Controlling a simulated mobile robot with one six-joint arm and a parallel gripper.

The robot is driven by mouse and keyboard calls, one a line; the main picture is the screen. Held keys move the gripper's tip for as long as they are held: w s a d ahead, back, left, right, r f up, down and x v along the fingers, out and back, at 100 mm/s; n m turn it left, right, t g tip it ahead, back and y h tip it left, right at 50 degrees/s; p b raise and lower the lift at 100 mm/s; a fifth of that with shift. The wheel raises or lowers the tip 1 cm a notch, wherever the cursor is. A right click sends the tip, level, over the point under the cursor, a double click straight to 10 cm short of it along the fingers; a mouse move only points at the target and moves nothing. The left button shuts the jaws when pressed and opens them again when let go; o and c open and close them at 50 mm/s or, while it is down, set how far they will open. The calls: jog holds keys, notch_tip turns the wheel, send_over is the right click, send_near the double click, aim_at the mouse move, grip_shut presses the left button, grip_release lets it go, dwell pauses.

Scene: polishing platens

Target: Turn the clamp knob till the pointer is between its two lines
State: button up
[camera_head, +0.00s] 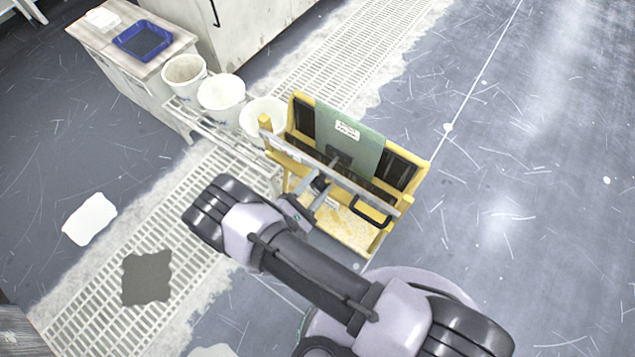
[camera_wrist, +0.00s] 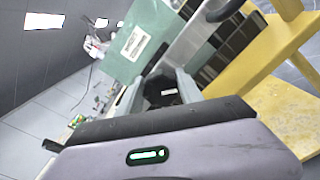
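A yellow stand (camera_head: 345,225) holds a green plate (camera_head: 350,135) with a white label; the plate also shows in the wrist view (camera_wrist: 150,22). A grey bar (camera_head: 345,178) runs across the front of the stand. My gripper (camera_head: 318,193) is at this bar, its two fingers apart. In the wrist view, a dark part (camera_wrist: 163,88), seemingly the clamp knob, shows between the fingertips (camera_wrist: 160,85). I cannot tell whether the fingers touch it. The pointer and its two lines cannot be made out.
White buckets (camera_head: 222,92) stand on a rack left of the stand. A bench (camera_head: 120,65) with a blue tray (camera_head: 142,40) is behind them. A black handle (camera_head: 370,211) is on the stand's front right. The floor to the right is clear.

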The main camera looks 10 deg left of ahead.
jog(key=o, duration=0.4)
jog(key=p+v, duration=0.2)
jog(key=v, duration=1.5)
jog(key=shift+s+a+f, duration=0.1)
jog(key=shift+s+a, duration=0.05)
jog(key=shift+s, duration=0.1)
